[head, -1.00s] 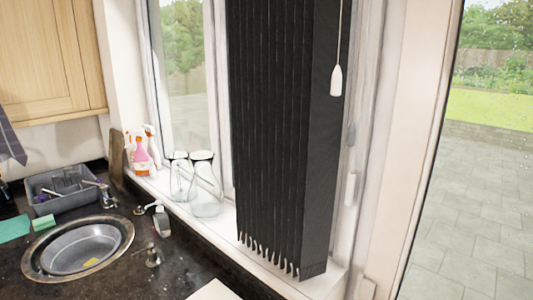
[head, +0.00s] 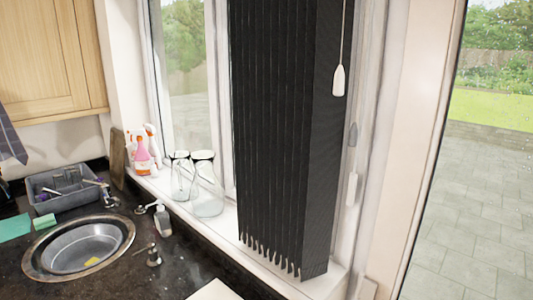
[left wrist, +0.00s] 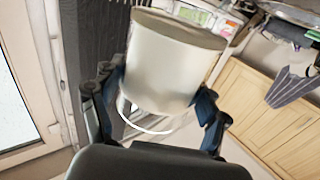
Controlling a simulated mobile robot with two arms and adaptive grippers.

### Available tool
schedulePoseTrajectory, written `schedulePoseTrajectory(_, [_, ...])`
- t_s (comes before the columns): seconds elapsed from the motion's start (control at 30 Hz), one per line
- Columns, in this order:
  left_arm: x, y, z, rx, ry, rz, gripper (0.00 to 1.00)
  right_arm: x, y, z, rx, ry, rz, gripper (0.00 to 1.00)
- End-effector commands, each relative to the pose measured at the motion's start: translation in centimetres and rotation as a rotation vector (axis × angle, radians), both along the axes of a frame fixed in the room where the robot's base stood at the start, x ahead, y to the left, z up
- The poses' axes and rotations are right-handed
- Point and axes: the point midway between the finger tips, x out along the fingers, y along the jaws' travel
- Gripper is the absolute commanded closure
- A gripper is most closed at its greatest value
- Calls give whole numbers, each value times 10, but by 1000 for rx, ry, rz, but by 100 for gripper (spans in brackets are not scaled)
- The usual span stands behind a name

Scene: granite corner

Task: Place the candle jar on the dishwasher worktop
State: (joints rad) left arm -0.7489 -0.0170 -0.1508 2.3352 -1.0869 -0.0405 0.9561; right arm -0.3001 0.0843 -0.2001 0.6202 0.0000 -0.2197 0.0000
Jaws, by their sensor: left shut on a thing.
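The candle jar (left wrist: 172,65), a whitish cylinder with a brownish flat end, fills the upper middle of the left wrist view. My left gripper (left wrist: 160,95) is shut on it, with one dark finger on each side. The jar appears tilted in this view. What lies directly under the jar is hidden. A dark speckled worktop (head: 190,270) runs along the window in the head view; I cannot tell which part is the dishwasher worktop. Neither gripper shows in the head view, and my right gripper is not in view.
A round sink (head: 80,247) is set in the worktop at the left, with a grey dish rack (head: 65,188) behind it. A soap bottle (head: 163,222) stands nearby. Glass jugs (head: 205,190) and spray bottles (head: 143,155) line the sill (head: 228,225). A dark blind (head: 285,130) hangs above.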

Motion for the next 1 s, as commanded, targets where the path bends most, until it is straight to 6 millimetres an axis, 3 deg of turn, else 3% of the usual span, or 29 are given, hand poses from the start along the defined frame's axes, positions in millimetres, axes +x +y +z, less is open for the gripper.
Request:
schedulePoseTrajectory(0.47, [-1, 4, 2, 8, -6, 15, 73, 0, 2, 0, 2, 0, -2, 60])
schedulePoseTrajectory(0.8, [-5, 19, 20, 4, -7, 55, 73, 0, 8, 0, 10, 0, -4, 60])
schedulePoseTrajectory(1.0, [-5, 20, -26, -1, -2, 64, 73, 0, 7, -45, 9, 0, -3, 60])
